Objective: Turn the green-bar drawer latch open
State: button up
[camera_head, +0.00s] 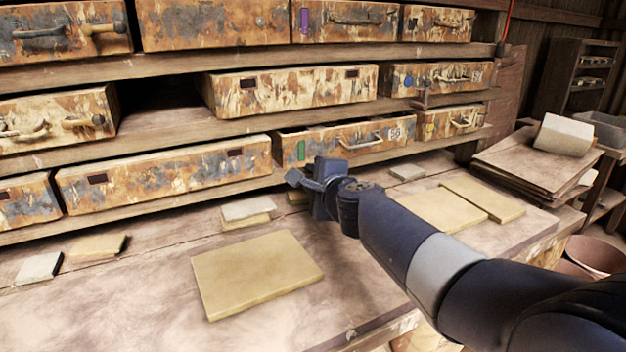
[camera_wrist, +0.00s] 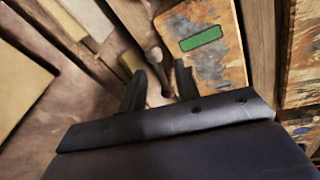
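The green-bar drawer (camera_head: 340,142) is in the bottom row in the head view, with a green bar (camera_head: 301,150) at its left end and a pale handle (camera_head: 360,141). In the wrist view the green bar (camera_wrist: 201,39) shows on the rusty, peeling drawer front (camera_wrist: 212,62). A small brown rounded piece (camera_wrist: 154,57), seemingly the latch, lies beside the drawer's edge, ahead of and between my fingers. My gripper (camera_head: 306,176) is in front of the drawer's lower left. Its two fingers (camera_wrist: 160,78) stand apart in the wrist view. Contact with the latch cannot be told.
Flat tiles lie on the bench: a large one (camera_head: 257,272) in front of my gripper, others (camera_head: 445,209) to the right, small ones (camera_head: 247,210) near the shelf. Rusty drawers (camera_head: 170,172) surround the green-bar drawer. A stack of boards (camera_head: 530,165) stands at the right.

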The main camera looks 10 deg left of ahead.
grip_shut()
dwell(0.3)
jog(key=shift+f, duration=0.15)
jog(key=shift+a+f+n+t+h+b, duration=0.1)
jog(key=shift+f+n+t+h+b, duration=0.15)
jog(key=shift+n+b, duration=0.45)
jog(key=shift+f+n+t+h+b, duration=0.15)
jog(key=shift+f+n+t+b, duration=0.1)
jog(key=shift+n+b, duration=0.45)
grip_release()
jog(key=shift+r, duration=0.1)
